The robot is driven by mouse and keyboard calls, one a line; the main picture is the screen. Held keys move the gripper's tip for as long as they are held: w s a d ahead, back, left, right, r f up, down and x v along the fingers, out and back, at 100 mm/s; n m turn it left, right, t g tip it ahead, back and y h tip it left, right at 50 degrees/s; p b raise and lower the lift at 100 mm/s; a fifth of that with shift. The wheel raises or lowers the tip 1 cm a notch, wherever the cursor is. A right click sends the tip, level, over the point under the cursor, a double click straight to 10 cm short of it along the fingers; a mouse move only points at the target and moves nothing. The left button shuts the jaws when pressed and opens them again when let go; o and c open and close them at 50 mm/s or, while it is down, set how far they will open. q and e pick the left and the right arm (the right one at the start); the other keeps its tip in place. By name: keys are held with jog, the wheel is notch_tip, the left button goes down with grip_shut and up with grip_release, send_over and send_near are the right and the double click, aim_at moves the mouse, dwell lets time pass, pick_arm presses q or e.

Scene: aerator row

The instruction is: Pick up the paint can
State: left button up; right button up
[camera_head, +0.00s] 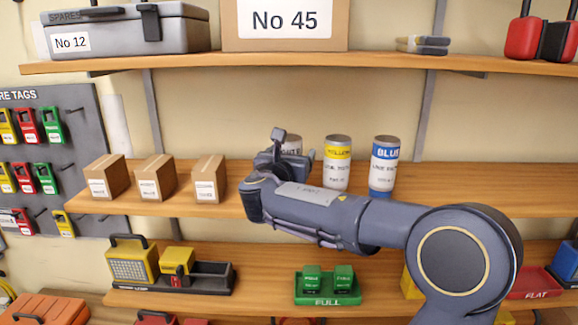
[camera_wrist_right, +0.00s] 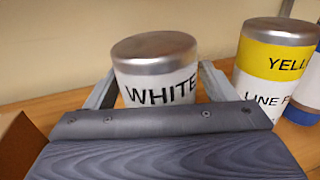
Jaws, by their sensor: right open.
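Several paint cans stand upright on the middle shelf. The white can (camera_head: 293,143) is mostly hidden behind my right gripper (camera_head: 283,155) in the head view. In the right wrist view the white can (camera_wrist_right: 156,72), labelled WHITE, stands between the two open fingers of my right gripper (camera_wrist_right: 158,88), with its lower part hidden by the gripper body. I cannot tell whether the fingers touch it. The yellow can (camera_head: 337,163) and the blue can (camera_head: 384,167) stand to its right. My left gripper is not in view.
Cardboard boxes (camera_head: 157,178) stand left of the gripper on the middle shelf (camera_head: 450,185). The upper shelf (camera_head: 300,60) holds a grey case (camera_head: 125,32) and a No 45 box. A green holder (camera_head: 328,292) sits on the shelf below. The shelf right of the blue can is clear.

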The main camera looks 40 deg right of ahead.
jog(key=c, duration=1.3)
jog(key=shift+c, duration=0.6)
jog(key=shift+r, duration=0.15)
